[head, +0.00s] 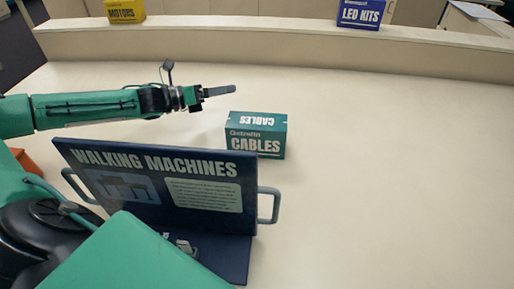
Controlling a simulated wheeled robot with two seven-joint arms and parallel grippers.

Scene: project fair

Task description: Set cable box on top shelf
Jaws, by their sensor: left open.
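The teal cable box (256,135), labelled CABLES, stands upright on the pale tabletop near the middle of the head view. The top shelf (240,30) appears to be the raised pale ledge running along the back. My left gripper (220,91) is open and empty, up and to the left of the cable box and apart from it. It points to the right, seen side-on, so its fingers overlap. My right gripper is not in view.
A dark blue WALKING MACHINES board (208,194) with side handles stands in front of the cable box. A yellow MOTORS box (125,11) and a blue LED KITS box (361,13) sit on the ledge with free room between them. The tabletop (400,170) at right is clear.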

